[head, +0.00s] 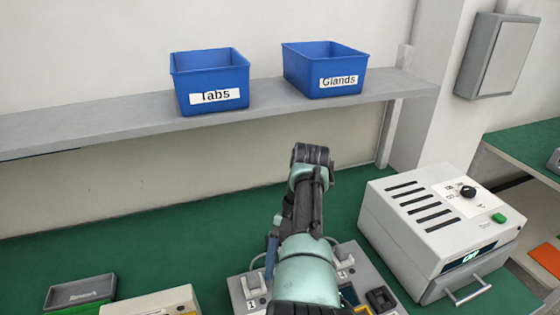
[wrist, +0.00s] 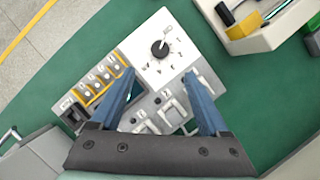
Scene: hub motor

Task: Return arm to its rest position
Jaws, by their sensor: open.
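My arm (head: 305,255) reaches up and forward over the green bench in the head view, its wrist bent near the middle of the picture. In the wrist view my gripper (wrist: 158,98) is open, with two blue fingers spread apart and nothing between them. Beyond the fingers is a grey-white control panel (wrist: 150,40) with a black knob, orange-framed switches and numbered clamps. The gripper looks apart from the panel. In the head view my arm hides much of this panel (head: 345,262), and the fingers are hard to make out.
A shelf (head: 130,122) behind the arm bears a blue Tabs bin (head: 210,75) and a blue Glands bin (head: 322,60). A white slotted machine (head: 440,220) stands at right. A grey tray (head: 80,290) sits at lower left. The green bench (head: 140,245) is clear at mid-left.

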